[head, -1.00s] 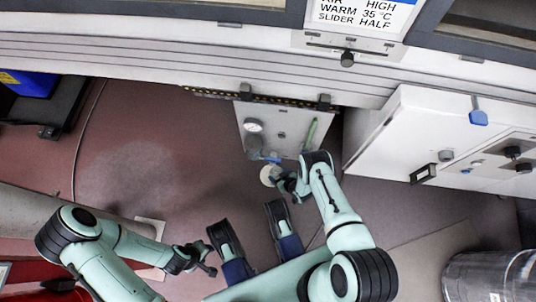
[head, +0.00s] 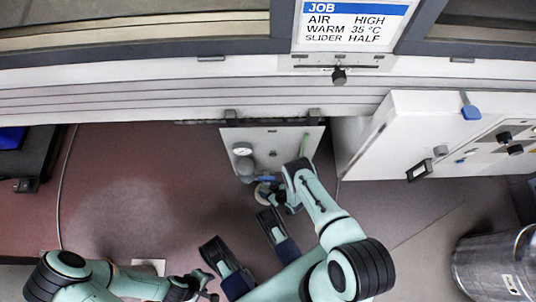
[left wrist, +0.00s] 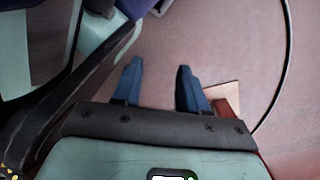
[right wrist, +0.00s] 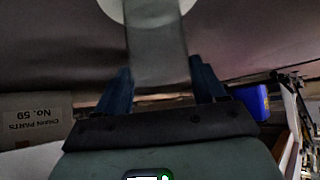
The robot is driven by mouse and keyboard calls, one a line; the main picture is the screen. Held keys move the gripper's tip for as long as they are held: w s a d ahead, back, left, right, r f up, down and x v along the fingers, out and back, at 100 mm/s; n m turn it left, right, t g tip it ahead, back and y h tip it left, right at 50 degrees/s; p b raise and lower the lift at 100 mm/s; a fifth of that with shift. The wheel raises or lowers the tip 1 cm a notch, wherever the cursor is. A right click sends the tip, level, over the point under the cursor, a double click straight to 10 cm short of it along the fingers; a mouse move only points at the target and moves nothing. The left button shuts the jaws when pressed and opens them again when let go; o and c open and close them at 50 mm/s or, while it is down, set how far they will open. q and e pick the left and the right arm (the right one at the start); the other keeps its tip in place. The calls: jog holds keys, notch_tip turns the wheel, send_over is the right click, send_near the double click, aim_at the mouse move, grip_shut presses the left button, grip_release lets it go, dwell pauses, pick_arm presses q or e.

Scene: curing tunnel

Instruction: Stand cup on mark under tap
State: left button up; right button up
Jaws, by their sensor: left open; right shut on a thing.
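My right gripper (head: 274,194) is at the foot of the wall panel, beside a small pale round thing (head: 261,193) under the blue-handled tap (head: 266,179). In the right wrist view its fingers (right wrist: 163,84) are shut on a grey, see-through cup (right wrist: 158,55). A white disc (right wrist: 150,8) shows past the cup's far end. I cannot tell whether the cup touches it. The mark is not clearly seen. My left gripper (head: 213,296) is open and empty, low in the head view and far from the tap; its fingers (left wrist: 160,82) are spread in the left wrist view.
The floor (head: 130,200) left of the panel is mostly clear.

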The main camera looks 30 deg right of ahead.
jog(key=o, duration=1.4)
pick_arm(q)
jog(key=w+d+r+t+p, duration=0.1)
jog(key=w+r+t+p, duration=0.3)
jog(key=w+r, duration=0.4)
jog(key=w+p, duration=0.1)
jog(key=w, duration=0.2)
jog(key=shift+d+m+p, duration=0.2)
jog(key=shift+m+p, duration=0.1)
pick_arm(e)
jog(key=v, duration=1.2)
jog(key=shift+r, duration=0.2)
pick_arm(q)
jog(key=shift+s, duration=0.1)
